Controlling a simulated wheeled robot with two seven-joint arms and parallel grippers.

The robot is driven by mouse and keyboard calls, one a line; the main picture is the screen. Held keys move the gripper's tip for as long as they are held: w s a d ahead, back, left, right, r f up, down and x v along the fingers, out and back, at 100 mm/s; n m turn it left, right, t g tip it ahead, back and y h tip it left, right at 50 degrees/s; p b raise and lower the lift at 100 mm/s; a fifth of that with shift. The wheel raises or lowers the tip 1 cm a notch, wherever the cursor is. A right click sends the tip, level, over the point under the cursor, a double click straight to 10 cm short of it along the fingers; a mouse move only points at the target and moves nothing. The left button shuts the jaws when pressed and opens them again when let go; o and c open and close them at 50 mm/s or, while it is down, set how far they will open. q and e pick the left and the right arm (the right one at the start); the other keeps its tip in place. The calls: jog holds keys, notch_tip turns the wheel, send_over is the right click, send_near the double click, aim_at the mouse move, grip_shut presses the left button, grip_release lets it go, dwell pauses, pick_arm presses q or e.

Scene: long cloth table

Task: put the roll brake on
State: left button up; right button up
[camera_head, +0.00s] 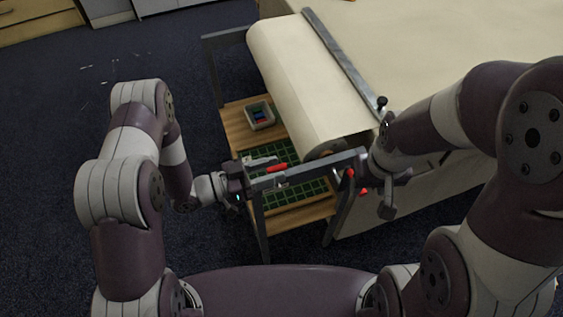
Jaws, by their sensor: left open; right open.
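A roll of cream cloth (305,88) lies in a grey metal stand (322,163) at the end of the table. A small red part (277,168) shows at the stand's near bar, beside the fingers of my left gripper (266,163). I cannot tell whether they touch it. My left gripper is open at the left end of that bar. My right gripper (364,181) is open at the bar's right end, partly hidden by its own wrist. Red bits show near it, and I cannot tell which red part is the brake.
The cream cloth table (450,45) fills the upper right, with a grey rail (339,55) across the cloth. Dark carpet (70,130) at left is clear.

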pick_arm(q)
jog(key=shift+x, duration=1.1)
jog(key=shift+w+d, duration=0.1)
jog(key=shift+d, duration=0.25)
grip_shut()
